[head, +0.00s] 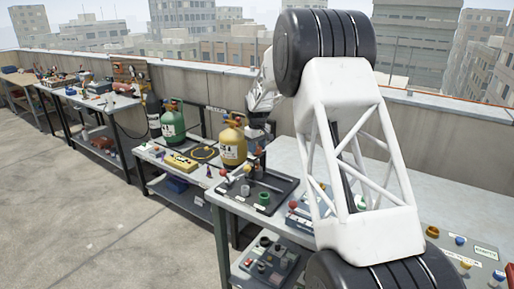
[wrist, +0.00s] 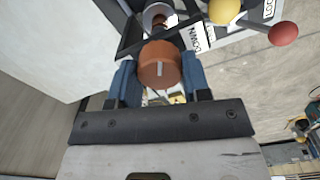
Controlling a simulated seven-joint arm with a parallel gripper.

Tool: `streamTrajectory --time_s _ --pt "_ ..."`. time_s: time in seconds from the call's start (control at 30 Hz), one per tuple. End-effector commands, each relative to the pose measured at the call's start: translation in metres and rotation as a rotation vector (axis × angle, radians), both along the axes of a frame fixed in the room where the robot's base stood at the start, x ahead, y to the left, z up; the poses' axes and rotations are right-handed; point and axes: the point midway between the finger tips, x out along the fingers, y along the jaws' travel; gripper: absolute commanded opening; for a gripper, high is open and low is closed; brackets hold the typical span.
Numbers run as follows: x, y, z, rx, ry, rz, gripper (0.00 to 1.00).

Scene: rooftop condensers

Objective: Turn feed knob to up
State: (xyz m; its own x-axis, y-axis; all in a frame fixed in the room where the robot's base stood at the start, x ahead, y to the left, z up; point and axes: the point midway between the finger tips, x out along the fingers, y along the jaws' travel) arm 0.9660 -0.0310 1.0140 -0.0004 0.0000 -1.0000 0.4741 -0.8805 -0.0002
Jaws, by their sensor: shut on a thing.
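In the wrist view an orange-brown round knob (wrist: 158,60) with a pale line on its face sits between the two blue fingers of my gripper (wrist: 160,75). I take it to be the feed knob. The gripper is shut on it, one finger at each side. The pale line runs nearly upright in the picture, low on the face. A white label reading DOWN (wrist: 198,38) is just right of the knob; no UP label is readable. In the head view my gripper (head: 260,132) is small, above the dark tray (head: 287,186), and the knob cannot be made out.
In the wrist view a yellow ball (wrist: 224,11) and a red ball (wrist: 284,34) on levers stand close right of the knob. In the head view a yellow gas cylinder (head: 233,145) and a green one (head: 172,124) stand left of my gripper. A parapet wall runs behind the tables.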

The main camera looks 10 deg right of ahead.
Motion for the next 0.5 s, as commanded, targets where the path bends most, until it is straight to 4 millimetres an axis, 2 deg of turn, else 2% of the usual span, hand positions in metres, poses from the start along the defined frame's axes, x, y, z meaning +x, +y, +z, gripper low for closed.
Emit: streamTrajectory --time_s 0.03,0.2,0.5 --pt "0.0002 0.0001 0.0004 0.000 -0.001 0.000 0.45" --pt "0.0001 0.0000 0.0003 0.000 -0.001 0.000 0.69" --pt "0.0001 0.0000 0.0010 0.000 -0.001 -0.001 0.69"
